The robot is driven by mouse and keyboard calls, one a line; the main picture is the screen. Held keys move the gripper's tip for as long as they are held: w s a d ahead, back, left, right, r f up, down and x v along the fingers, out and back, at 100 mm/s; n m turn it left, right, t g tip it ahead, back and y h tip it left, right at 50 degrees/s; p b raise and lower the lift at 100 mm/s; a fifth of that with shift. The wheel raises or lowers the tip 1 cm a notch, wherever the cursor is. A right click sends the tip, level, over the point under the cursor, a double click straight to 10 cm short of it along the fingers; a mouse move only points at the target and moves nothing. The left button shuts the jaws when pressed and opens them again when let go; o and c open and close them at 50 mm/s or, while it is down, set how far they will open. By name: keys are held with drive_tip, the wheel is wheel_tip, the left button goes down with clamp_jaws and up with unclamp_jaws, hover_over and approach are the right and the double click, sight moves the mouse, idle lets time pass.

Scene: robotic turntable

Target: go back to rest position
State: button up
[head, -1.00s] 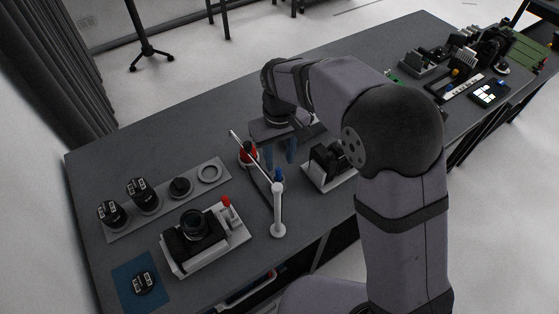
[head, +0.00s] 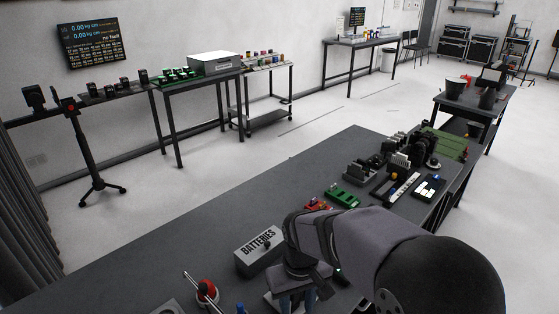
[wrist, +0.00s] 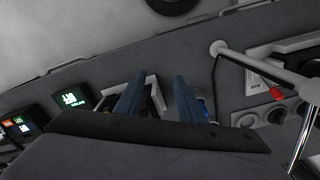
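My gripper (head: 292,301) is low in the head view, above the dark workbench (head: 225,215), with its blue fingers partly cut off by the bottom edge. In the wrist view my gripper (wrist: 157,92) shows two blue fingers standing apart, with nothing held between them. A black device on a white base (wrist: 152,100) shows behind and below the fingers; I cannot tell how far away it is.
A grey box marked BATTERIES (head: 258,250) stands close left of my gripper. A red-topped part (head: 207,291) is nearer. Green boards (head: 343,195) and devices fill the far right bench. A white post (wrist: 255,67) crosses the wrist view's right. The bench's left part is clear.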

drive_tip(key=s+d+f+m, duration=0.2)
drive_tip(key=s+d+m, duration=0.2)
drive_tip(key=s+d, duration=0.7)
